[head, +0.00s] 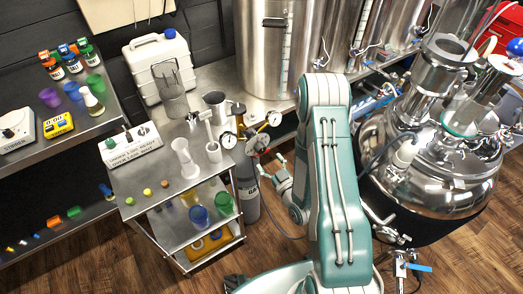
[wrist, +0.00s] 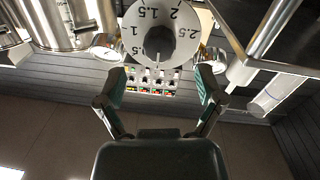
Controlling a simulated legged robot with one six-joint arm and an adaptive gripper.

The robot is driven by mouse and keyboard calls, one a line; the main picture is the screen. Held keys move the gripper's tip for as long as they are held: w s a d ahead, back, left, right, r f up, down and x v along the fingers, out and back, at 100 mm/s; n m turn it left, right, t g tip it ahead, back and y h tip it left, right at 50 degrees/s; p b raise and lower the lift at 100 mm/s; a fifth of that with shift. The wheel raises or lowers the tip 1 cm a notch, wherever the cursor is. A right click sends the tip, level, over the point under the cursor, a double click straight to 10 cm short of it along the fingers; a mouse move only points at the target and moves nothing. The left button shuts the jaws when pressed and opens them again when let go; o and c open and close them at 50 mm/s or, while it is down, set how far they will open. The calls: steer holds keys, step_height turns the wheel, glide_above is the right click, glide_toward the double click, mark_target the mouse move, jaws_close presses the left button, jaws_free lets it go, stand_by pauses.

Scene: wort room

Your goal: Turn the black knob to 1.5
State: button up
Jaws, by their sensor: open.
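The black knob (wrist: 160,45) sits at the middle of a round pale dial (wrist: 134,48) in the wrist view. In the head view my gripper (head: 279,180) is beside the gas cylinder (head: 247,188), below the regulator with gauges (head: 255,140). The knob is too small to make out there.
A steel trolley (head: 165,185) with flasks and cups stands left of the cylinder. A large steel vessel (head: 430,175) stands right of my arm. Steel pots (head: 270,50) stand on the bench behind. Wood floor (head: 280,240) is partly clear in front.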

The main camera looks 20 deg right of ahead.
mark_target(262, 152)
steer(key=x, duration=0.5)
steer(key=shift+w+a, duration=0.15)
steer(key=shift+w, duration=0.2)
steer(key=c, duration=1.1)
